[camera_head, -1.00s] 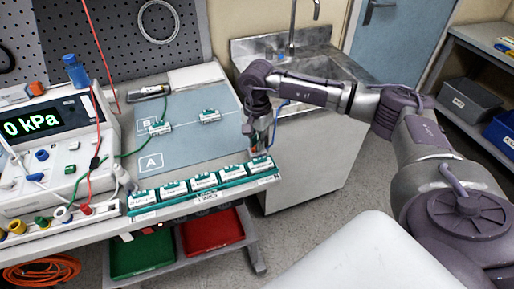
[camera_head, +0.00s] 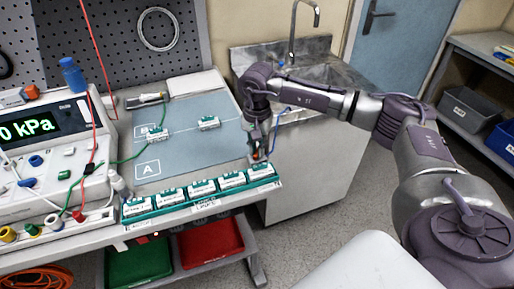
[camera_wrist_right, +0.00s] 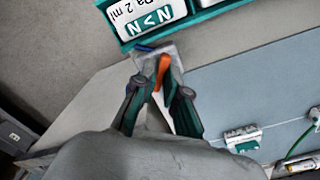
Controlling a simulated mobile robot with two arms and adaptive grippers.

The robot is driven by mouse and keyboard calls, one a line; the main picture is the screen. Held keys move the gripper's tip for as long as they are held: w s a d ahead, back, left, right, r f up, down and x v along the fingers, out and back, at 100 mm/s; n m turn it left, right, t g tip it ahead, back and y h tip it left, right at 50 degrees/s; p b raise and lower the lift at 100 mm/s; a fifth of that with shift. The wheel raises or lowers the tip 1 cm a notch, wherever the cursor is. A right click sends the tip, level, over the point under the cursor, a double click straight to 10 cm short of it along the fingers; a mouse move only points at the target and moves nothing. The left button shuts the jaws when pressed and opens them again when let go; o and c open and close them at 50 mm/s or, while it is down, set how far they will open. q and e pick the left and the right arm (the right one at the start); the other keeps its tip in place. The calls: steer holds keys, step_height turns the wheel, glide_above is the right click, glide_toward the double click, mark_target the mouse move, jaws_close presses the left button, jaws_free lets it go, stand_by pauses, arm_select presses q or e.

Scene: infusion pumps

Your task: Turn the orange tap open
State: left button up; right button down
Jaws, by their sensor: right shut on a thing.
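The orange tap (camera_wrist_right: 162,72) shows in the right wrist view as a small orange lever on a pale, clear-looking body. It sits between the fingertips of my right gripper (camera_wrist_right: 158,92), which is shut on it. In the head view my right gripper (camera_head: 257,152) points down at the front right corner of the worktable, just behind the rightmost white and green module (camera_head: 261,171). Only a speck of orange shows there, as the fingers mostly hide the tap. My left gripper is not in view.
A rail (camera_head: 205,208) with several white and green modules runs along the table's front edge. Two similar modules lie on the blue-grey mat (camera_head: 185,165). A monitor (camera_head: 40,130) with cables stands at left. A sink (camera_head: 325,72) is behind my arm.

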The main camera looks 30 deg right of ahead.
steer(key=c, duration=1.2)
jaws_free()
step_height(320, 180, up, 12)
steer(key=shift+r, duration=0.1)
